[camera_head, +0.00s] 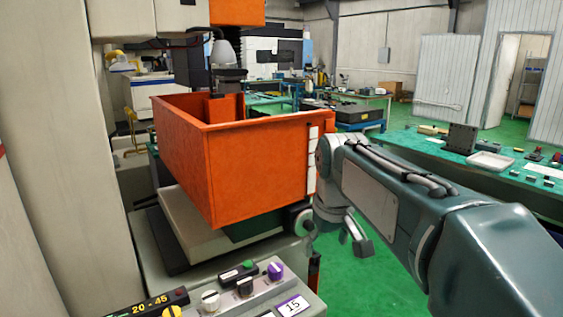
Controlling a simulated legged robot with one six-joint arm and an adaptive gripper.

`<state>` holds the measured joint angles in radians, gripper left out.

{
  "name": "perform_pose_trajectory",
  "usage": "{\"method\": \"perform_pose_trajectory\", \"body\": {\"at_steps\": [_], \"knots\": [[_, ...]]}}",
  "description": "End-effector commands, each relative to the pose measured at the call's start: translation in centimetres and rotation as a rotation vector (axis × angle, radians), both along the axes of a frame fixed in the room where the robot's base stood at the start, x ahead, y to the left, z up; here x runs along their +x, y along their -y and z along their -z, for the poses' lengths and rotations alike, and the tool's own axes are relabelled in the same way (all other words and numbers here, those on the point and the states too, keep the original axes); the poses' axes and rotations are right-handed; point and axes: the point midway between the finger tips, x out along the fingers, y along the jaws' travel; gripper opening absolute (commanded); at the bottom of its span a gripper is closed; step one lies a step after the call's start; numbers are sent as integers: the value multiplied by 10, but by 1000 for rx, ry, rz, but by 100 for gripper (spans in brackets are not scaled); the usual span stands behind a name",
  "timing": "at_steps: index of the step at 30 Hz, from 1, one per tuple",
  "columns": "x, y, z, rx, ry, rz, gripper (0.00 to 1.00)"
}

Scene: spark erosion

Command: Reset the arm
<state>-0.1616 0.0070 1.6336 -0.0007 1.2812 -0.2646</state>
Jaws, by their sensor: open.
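My arm (395,195) reaches in from the right edge. Its wrist is at the right side of the orange tank (240,175), in front of it in this view. My gripper (335,243) hangs below the wrist with its fingers apart, and nothing shows between them. It is over the green floor, just right of the machine. Part of the gripper's near side is dark and hard to make out.
A control panel (250,295) with coloured buttons and knobs stands at the bottom, close to the gripper. A green workbench (420,150) with small parts and a white tray (490,161) is at the right. Green floor (350,285) is clear below the gripper.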

Motion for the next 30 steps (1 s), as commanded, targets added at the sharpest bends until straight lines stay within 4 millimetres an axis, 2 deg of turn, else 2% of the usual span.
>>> {"method": "perform_pose_trajectory", "body": {"at_steps": [1, 8, 15, 18, 21, 24, 30], "knots": [[-17, 9, -1, 7, 20, 30, 91], [-86, 37, 13, 42, 105, 163, 91], [-156, 59, 48, 80, 194, 301, 91], [-180, 65, 67, 96, 227, 350, 91], [-197, 69, 82, 107, 250, 387, 91], [-205, 71, 90, 114, 263, 406, 91], [-207, 71, 93, 115, 264, 411, 91]]}}
